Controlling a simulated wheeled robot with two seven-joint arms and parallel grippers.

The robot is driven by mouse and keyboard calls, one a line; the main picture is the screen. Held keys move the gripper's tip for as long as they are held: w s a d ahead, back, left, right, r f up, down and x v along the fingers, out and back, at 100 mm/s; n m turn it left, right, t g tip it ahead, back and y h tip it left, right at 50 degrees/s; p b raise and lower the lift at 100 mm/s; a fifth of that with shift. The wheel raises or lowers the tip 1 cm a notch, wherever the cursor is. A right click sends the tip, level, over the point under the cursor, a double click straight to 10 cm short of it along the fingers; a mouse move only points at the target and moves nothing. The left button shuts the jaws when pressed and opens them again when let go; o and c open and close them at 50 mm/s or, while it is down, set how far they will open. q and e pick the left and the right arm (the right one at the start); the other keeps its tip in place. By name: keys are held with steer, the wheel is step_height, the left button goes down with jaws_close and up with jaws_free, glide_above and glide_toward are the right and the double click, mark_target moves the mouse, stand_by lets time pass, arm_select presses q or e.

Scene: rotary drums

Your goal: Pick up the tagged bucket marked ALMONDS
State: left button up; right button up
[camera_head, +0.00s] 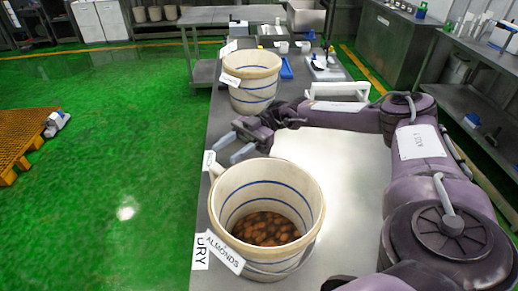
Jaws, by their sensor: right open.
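The cream bucket marked ALMONDS (291,190) stands upright on the steel table at the front, with blue bands and brown almonds inside. Its ALMONDS tag (225,252) hangs at its lower left rim, and another white tag is at its upper left. My right gripper (232,148) is open and empty, just behind this bucket's far rim, its grey fingers pointing left. I cannot tell whether it touches the rim. My left gripper does not show.
A second tagged cream bucket (252,97) stands farther back on the table, beyond my right gripper. The table's left edge drops to the green floor (110,170). An orange pallet (22,140) lies far left.

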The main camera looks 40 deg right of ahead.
mark_target(212, 178)
step_height(212, 178, down, 5)
steer(key=b, duration=0.3)
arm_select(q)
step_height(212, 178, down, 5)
arm_select(e)
steer(key=a+p, duration=0.1)
steer(key=a, duration=0.1)
steer(key=a+p, duration=0.1)
steer(key=a, duration=0.1)
steer(key=s+a+p, duration=0.1)
steer(key=a, duration=0.1)
steer(key=shift+a+r, duration=0.25)
steer(key=shift+a, duration=0.1)
steer(key=shift+a+f, duration=0.15)
steer(key=shift+a, duration=0.2)
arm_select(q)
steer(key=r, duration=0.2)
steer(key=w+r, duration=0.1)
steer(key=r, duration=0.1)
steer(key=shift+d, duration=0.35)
arm_select(e)
steer(key=shift+c, duration=0.3)
steer(key=shift+d, duration=0.1)
jaws_close()
